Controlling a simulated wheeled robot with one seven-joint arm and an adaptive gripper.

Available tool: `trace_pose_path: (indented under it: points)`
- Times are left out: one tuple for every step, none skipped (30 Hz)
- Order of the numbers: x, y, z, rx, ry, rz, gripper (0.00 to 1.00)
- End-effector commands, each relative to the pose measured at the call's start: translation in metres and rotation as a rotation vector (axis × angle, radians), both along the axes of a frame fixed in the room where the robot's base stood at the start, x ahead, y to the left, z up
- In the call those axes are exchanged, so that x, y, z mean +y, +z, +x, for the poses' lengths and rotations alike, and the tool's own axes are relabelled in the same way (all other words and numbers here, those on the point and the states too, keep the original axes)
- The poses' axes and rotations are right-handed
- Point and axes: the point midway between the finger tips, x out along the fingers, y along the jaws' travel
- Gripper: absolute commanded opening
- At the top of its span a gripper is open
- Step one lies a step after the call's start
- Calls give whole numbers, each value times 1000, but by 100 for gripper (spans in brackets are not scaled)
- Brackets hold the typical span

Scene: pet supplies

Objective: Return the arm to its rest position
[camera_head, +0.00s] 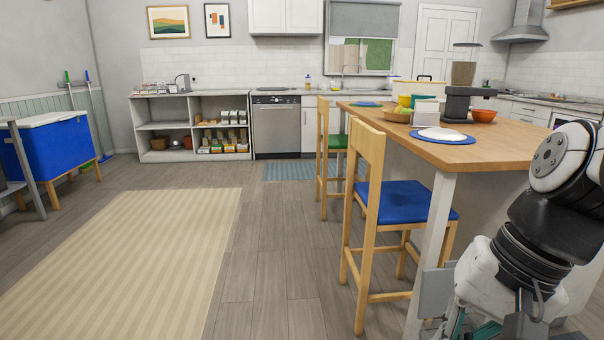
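My arm (510,250), white and black, shows at the right edge of the head view. It bends down beside the near end of the wooden island. Only the upper part of my gripper (488,326) shows at the bottom edge, with dark and teal parts. Its fingertips are cut off by the frame, so I cannot see whether it is open or whether it holds anything.
The wooden island (480,153), with bowls, a plate and a coffee machine (470,100) on top, stands close to my arm. A blue-seated chair (405,203) stands at its left side. A blue cooler (55,150) is far left. The striped rug (130,260) and nearby floor are clear.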

Motion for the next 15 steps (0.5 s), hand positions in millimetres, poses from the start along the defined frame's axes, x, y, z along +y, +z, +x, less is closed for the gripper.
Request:
trace_pose_path:
  points:
    - [3,3,-20,-11,73,-37,0]
    - [3,4,-30,-13,114,-60,0]
    - [3,4,-43,-13,160,-87,0]
    - [2,5,-52,-13,194,-106,0]
    - [1,4,-60,-14,225,-125,0]
    - [0,4,-70,-14,260,-148,0]
    - [-2,4,-76,-15,285,-166,0]
    - [-3,4,-83,-15,310,-180,0]
    - [-5,3,-91,-15,339,-201,0]
    - [-7,3,-96,-17,359,-216,0]
    - [-9,3,-102,-16,379,-230,0]
    - [-11,2,-109,-17,405,-249,0]
    - [-13,1,-113,-18,423,-263,0]
    - [-15,1,-118,-18,441,-276,0]
    - [-18,0,-124,-18,463,-294,0]
